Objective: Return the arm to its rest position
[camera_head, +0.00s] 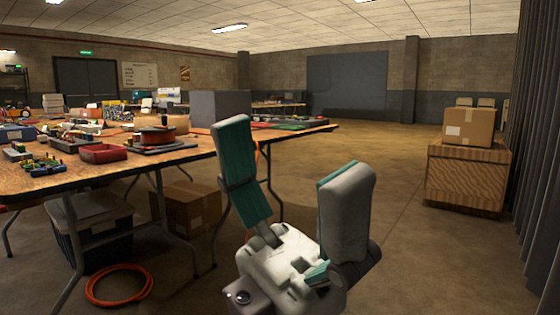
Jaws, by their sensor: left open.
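My left gripper (290,160) shows large in the lower middle of the head view. Its two grey fingers with green pads point up and stand wide apart. Nothing is between them; the floor and the far wall show through the gap. It is in front of the right end of the work table (200,150) as seen here. Most of my left arm is out of the frame. My right gripper does not show.
The work table carries several trays, small parts and a large grey box (220,106). Under it are a lidded bin (90,225), a cardboard box (187,206) and an orange cable coil (118,286). A wooden crate (466,178) with a carton (469,126) stands right. The middle floor is clear.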

